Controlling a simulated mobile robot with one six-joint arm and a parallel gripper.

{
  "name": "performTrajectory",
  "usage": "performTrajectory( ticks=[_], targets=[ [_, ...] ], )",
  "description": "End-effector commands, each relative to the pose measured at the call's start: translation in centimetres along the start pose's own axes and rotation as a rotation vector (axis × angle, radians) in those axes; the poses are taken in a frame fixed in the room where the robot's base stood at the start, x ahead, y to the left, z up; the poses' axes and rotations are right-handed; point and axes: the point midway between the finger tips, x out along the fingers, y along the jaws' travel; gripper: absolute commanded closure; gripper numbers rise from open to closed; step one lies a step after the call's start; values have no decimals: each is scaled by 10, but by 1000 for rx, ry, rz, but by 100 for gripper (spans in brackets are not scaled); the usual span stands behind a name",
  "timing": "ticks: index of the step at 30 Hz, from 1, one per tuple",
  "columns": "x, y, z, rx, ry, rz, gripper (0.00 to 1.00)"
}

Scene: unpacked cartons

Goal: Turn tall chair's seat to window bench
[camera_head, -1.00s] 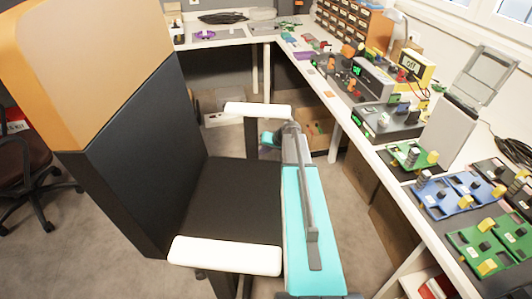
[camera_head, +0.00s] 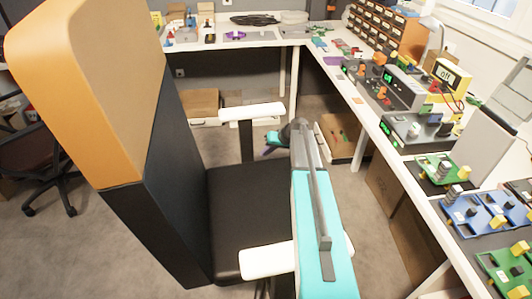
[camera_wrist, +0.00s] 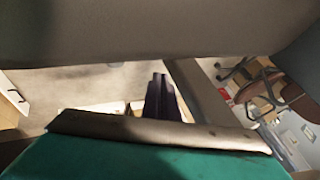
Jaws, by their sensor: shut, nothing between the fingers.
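The tall chair has a black seat (camera_head: 245,205), a high back (camera_head: 140,90) with an orange and tan upper part, and white armrests. Its back is at left and its seat front faces right, toward the window bench (camera_head: 395,165). My teal and grey arm reaches along the seat's right side, covering part of the near armrest (camera_head: 265,262). My gripper (camera_head: 268,149) is small and partly hidden by my arm, close to the far armrest (camera_head: 252,112); contact cannot be told. In the wrist view, its dark fingers (camera_wrist: 162,98) are shut and empty.
The bench carries electronics and blue and green boards (camera_head: 475,213). Open cartons (camera_head: 343,138) stand on the floor beneath the benches. Another office chair (camera_head: 40,165) is at the far left. Grey carpet is clear between the tall chair and the window bench.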

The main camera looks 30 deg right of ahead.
Motion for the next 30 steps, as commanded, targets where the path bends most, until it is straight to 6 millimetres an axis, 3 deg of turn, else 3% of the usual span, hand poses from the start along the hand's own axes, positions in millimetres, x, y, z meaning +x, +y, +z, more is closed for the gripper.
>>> performTrajectory(
  ticks=[12, 30],
  targets=[
    [-13, 33, -7, -3, -1, -1, 100],
    [-101, 34, -9, -4, -1, -2, 100]
  ],
)
